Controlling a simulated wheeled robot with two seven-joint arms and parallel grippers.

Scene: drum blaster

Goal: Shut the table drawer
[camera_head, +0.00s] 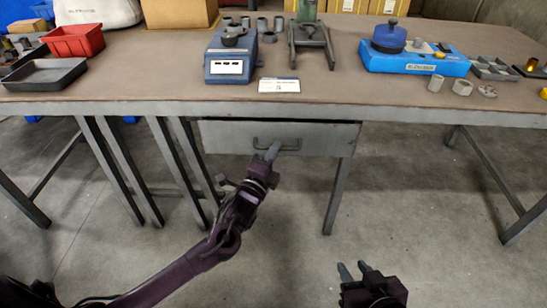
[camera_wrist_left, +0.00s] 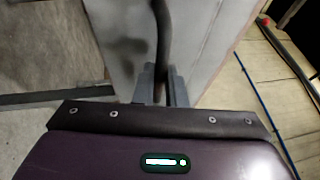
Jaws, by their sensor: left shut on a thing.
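The grey table drawer (camera_head: 325,138) sits under the front edge of the table (camera_head: 400,108). Its front face shows, with a dark bar handle (camera_head: 290,146) in the middle. No inside of the drawer is visible, and I cannot tell whether a small gap remains. My left gripper (camera_head: 273,152) is shut on the handle. In the left wrist view, the handle (camera_wrist_left: 162,35) runs between the fingers of my left gripper (camera_wrist_left: 161,80), in front of the pale drawer front (camera_wrist_left: 120,40). My right gripper (camera_head: 353,270) is open and empty, low over the floor, away from the drawer.
Table legs stand left of the drawer, and one leg (camera_head: 338,195) stands near its right end. The tabletop holds a red bin (camera_head: 75,41), a black tray (camera_head: 44,74), a blue scale (camera_head: 228,68) and a blue fixture (camera_head: 415,60). The floor in front is clear.

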